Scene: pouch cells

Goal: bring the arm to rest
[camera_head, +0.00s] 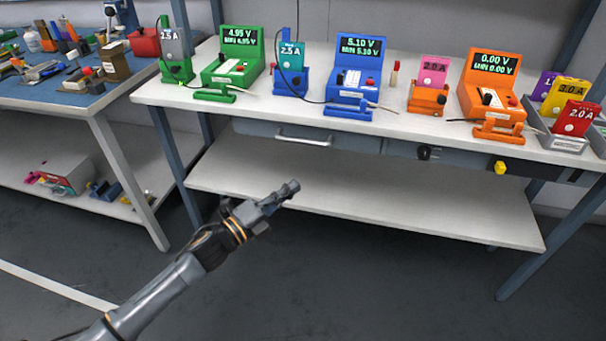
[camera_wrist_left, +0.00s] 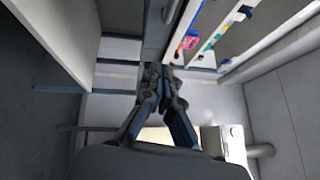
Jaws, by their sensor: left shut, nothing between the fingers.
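My left gripper (camera_head: 288,191) comes in from the lower left in the head view. It is shut and empty, in the air in front of the bench and below the level of its top. In the left wrist view its two fingers (camera_wrist_left: 163,72) are together with nothing between them. My right gripper is in neither view.
The white bench (camera_head: 330,132) carries green (camera_head: 232,66), blue (camera_head: 355,72) and orange (camera_head: 490,90) meters with coloured pouch cells in stands. A lower shelf (camera_head: 360,203) is bare. A blue-topped side table (camera_head: 60,95) holds tools. The floor in front is clear.

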